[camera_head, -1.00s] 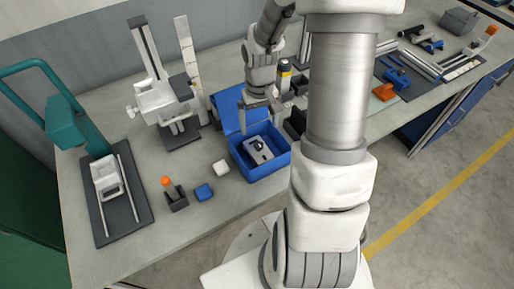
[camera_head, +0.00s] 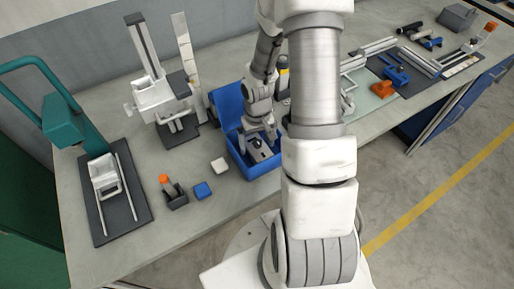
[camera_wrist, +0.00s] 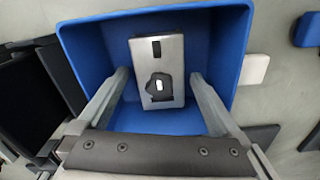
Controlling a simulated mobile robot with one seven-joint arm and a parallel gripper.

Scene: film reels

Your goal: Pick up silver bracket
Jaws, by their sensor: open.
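The silver bracket (camera_wrist: 172,57) is a grey metal piece with a dark slot and a black knob-like part on it. It lies in the blue bin (camera_wrist: 83,42). In the head view the bracket (camera_head: 262,153) is partly hidden by my gripper. My gripper (camera_wrist: 163,78) is open, its fingers on the left and right sides of the bracket with a gap on each side. In the head view my gripper (camera_head: 259,140) reaches down into the bin (camera_head: 236,158). I cannot tell how far the fingertips are from the bracket in height.
The bin's blue lid (camera_head: 226,103) stands open behind it. A white block (camera_head: 220,166), a blue block (camera_head: 203,190) and a dark holder with an orange-topped item (camera_head: 173,192) lie left of the bin. A white-and-black stand (camera_head: 158,100) is behind. Bare table shows at front left.

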